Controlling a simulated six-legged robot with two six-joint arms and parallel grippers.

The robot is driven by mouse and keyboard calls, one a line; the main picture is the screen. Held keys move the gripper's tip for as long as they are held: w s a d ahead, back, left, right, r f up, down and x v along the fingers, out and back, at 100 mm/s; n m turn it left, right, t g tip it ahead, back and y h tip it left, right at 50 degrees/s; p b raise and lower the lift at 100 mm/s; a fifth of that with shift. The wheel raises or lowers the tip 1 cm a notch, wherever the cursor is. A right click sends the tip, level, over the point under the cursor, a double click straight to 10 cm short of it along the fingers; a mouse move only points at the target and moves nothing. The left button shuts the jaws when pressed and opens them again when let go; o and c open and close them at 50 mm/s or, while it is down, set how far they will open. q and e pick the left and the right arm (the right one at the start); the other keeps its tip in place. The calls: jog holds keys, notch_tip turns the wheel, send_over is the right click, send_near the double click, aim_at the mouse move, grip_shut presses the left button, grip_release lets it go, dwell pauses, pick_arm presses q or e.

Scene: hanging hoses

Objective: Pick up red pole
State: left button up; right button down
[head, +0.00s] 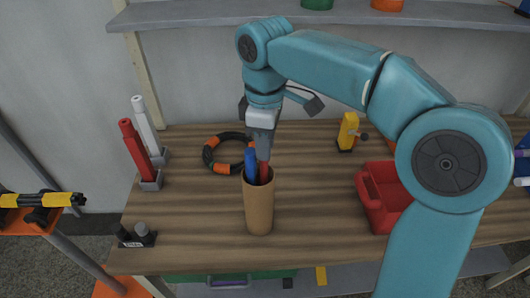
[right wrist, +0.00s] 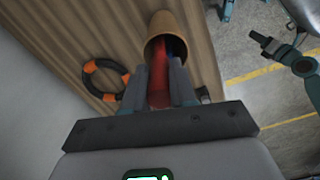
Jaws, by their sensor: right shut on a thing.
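A red pole (head: 264,173) stands in a tan cylindrical cup (head: 259,207) on the wooden table, beside a blue pole (head: 251,165). My right gripper (head: 264,158) points down into the cup's mouth and is shut on the red pole. In the right wrist view the red pole (right wrist: 159,78) runs between the two fingers, its far end inside the cup (right wrist: 166,30). The cup hides the pole's lower part. Another red pole (head: 136,146) and a white pole (head: 145,121) lean in grey holders at the left. My left gripper is not in view.
A black and orange ring (head: 209,157) lies behind the cup. A red bin (head: 369,200) and a yellow object (head: 348,131) stand to the right. Dark short pieces (head: 136,236) sit at the front left. A shelf (head: 180,14) crosses the back above.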

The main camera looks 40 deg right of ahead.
notch_tip(320, 180, up, 16)
jog(key=p, duration=0.4)
jog(key=shift+r+p, duration=0.15)
jog(key=shift+p, duration=0.2)
notch_tip(320, 180, up, 5)
jog(key=p, duration=0.5)
jog(key=shift+p, duration=0.4)
